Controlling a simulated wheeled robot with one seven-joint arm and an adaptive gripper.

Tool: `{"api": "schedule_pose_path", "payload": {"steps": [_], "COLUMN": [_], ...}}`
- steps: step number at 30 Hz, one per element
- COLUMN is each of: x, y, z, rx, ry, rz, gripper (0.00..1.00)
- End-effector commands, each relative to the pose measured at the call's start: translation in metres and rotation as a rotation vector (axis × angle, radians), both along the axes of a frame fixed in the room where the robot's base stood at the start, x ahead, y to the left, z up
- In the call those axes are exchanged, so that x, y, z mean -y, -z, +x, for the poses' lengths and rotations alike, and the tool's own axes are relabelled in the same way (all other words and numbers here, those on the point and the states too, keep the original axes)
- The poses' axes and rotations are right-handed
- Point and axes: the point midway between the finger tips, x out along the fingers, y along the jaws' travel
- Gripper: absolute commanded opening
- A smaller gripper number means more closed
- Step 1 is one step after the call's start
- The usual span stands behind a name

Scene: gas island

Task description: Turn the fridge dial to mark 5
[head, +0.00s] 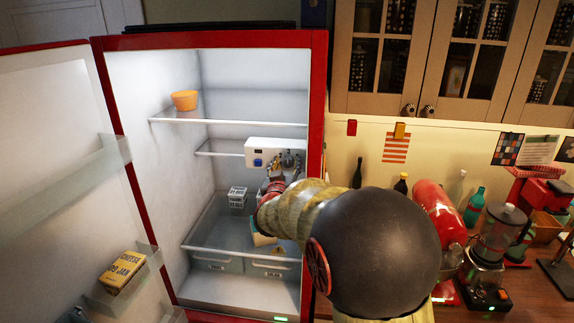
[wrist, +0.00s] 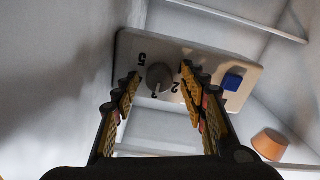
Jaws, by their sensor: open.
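The fridge (head: 318,110) stands open, and a white control panel (head: 262,147) is on its inner right wall. The panel (wrist: 205,58) fills the top middle of the wrist view, with black marks; a 5, a 2 and a 3 can be read. The grey round dial (wrist: 160,79) shows between my fingertips; its pointer's direction is unclear. My gripper (head: 276,174) is open just in front of the panel; in the wrist view (wrist: 160,74) its fingers stand apart on either side of the dial. I cannot tell whether they touch it. In the head view my gripper partly covers the dial.
A blue button (wrist: 233,81) is on the panel beside the dial. An orange bowl (head: 185,100) is on the upper shelf. The open fridge door (head: 60,150) is at left; a cluttered counter (head: 520,285) is at right.

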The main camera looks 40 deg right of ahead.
Motion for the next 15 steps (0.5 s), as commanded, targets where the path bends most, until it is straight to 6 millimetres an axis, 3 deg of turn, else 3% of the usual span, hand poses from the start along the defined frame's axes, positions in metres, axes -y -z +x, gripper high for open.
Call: {"api": "schedule_pose_path", "payload": {"steps": [5, 15], "x": [-0.0001, -0.0002], "y": [-0.0004, -0.0004], "z": [-0.0001, -0.0002], "rx": [0.0, 0.0], "ry": [0.0, 0.0], "rz": [0.0, 0.0], "gripper": [0.43, 0.24]}}
